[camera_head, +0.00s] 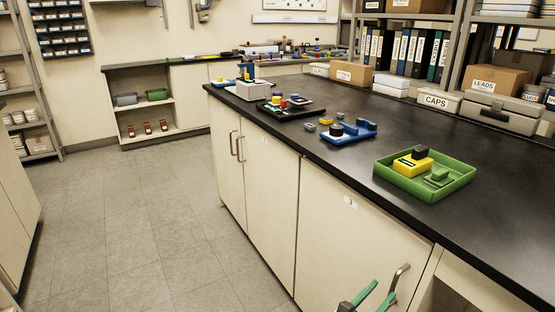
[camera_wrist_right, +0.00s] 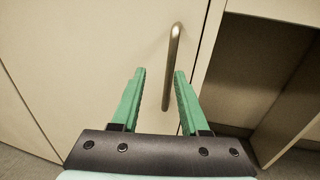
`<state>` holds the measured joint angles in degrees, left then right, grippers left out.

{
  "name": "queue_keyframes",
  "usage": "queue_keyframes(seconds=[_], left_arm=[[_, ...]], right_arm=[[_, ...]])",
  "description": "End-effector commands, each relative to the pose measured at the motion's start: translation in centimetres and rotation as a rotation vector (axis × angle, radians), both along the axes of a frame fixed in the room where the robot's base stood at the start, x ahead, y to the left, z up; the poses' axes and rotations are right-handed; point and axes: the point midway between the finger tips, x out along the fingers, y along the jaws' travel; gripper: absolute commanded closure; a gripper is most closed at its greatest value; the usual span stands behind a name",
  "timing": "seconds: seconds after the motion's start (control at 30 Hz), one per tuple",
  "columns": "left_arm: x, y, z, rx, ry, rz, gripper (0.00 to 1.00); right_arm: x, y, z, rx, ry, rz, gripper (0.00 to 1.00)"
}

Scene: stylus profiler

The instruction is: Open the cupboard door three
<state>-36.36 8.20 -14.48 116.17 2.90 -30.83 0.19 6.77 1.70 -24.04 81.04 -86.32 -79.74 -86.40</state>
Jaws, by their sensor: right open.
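The cupboard door (camera_head: 340,235) with a label (camera_head: 351,202) that seems to read 3 is shut in the front of the black-topped bench. Its curved metal bar handle (camera_head: 399,279) is near the door's right edge. My right gripper (camera_head: 377,287) is open and empty at the bottom of the head view, just left of the handle. In the right wrist view the handle (camera_wrist_right: 175,50) runs upright between the green fingertips of the gripper (camera_wrist_right: 160,72) as seen, its top beyond them. I cannot tell whether the bar is between the fingers in depth. My left gripper is out of view.
An open knee space (camera_wrist_right: 270,80) lies right of the door. A double-door cupboard (camera_head: 262,170) with two handles is to the left. The tiled floor (camera_head: 150,220) at left is clear.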

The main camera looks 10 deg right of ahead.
Motion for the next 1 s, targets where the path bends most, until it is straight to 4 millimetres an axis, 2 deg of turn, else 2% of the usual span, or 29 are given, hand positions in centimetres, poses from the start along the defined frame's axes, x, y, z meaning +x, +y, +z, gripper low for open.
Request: queue_keyframes(seconds=[0.13, 0.17, 0.2, 0.27, 0.4, 0.5, 0.6, 0.7, 0.83, 0.97, 1.0], left_arm=[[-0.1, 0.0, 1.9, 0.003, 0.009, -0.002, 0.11], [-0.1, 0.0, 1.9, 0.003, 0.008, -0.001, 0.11], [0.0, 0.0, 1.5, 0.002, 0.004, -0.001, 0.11], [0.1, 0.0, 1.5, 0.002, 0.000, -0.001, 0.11], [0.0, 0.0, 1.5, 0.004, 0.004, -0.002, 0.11], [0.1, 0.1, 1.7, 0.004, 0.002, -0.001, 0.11], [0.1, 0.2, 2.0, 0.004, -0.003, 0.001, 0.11], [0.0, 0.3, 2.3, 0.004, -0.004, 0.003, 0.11], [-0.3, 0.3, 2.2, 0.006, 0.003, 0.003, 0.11], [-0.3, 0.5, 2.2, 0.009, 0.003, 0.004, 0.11], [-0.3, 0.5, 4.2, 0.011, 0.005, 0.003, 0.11]], right_arm=[[0.0, 0.0, 2.6, 0.001, -0.001, 0.000, 0.55], [-0.3, 0.0, 1.8, 0.027, -0.001, 0.006, 0.55], [-0.9, 0.0, -0.7, 0.132, -0.015, 0.026, 0.55], [-1.9, 0.4, -3.6, 0.299, -0.048, 0.049, 0.55], [-5.2, 2.5, -9.8, 0.769, -0.163, 0.047, 0.55], [-8.2, 5.1, -13.1, 1.142, -0.273, -0.023, 0.55], [-11.1, 8.0, -14.8, 1.509, -0.402, -0.147, 0.55], [-13.7, 10.8, -14.9, 1.839, -0.537, -0.318, 0.55], [-16.3, 13.7, -13.5, 2.197, -0.708, -0.581, 0.55], [-18.3, 15.6, -10.9, 2.486, -0.878, -0.888, 0.55], [-18.2, 15.5, -9.0, 2.494, -0.892, -0.895, 0.55]])
